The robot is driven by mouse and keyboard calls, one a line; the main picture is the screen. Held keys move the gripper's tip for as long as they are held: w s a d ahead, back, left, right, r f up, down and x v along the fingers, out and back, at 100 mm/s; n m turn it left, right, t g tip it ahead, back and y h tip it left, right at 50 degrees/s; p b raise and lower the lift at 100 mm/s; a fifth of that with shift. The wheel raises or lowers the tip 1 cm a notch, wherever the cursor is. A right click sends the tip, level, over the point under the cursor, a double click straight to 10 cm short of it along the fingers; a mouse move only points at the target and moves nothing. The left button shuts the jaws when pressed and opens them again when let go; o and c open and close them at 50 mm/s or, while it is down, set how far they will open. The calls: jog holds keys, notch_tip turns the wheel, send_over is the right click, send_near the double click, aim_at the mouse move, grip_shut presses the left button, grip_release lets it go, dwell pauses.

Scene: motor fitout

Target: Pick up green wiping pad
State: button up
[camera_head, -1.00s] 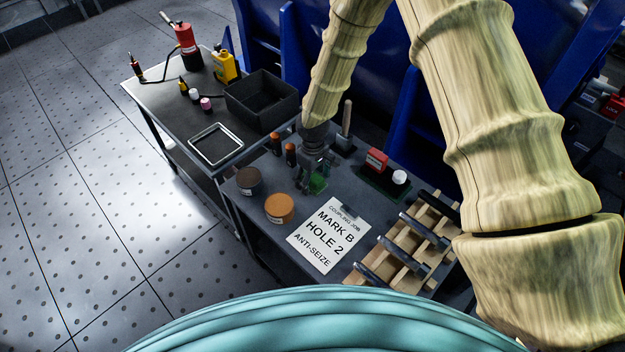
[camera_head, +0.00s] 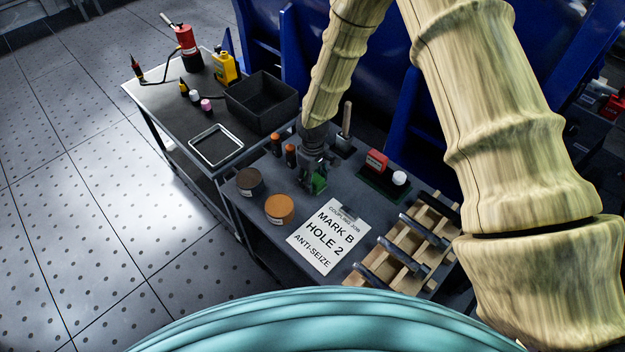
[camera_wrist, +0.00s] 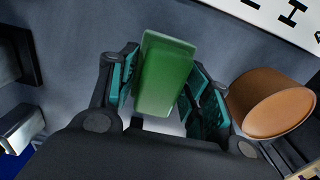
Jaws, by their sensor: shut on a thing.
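The green wiping pad (camera_wrist: 163,72) is a green block between the two teal-lined fingers of my gripper (camera_wrist: 165,95) in the wrist view. The fingers are shut on its sides, and its far end sticks out past them. In the head view the pad (camera_head: 317,183) shows as a small green patch below my gripper (camera_head: 314,170), over the near table. My gripper hides part of it there. I cannot tell whether the pad touches the tabletop.
An orange-lidded tin (camera_head: 279,208) and a dark tin (camera_head: 249,181) stand left of my gripper. A printed sheet (camera_head: 329,236) lies in front. A wooden rack (camera_head: 410,255) and red box (camera_head: 376,161) are to the right.

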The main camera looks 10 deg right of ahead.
notch_tip(320, 180, up, 10)
jog(key=shift+f+b, duration=0.2)
jog(key=shift+b, duration=0.25)
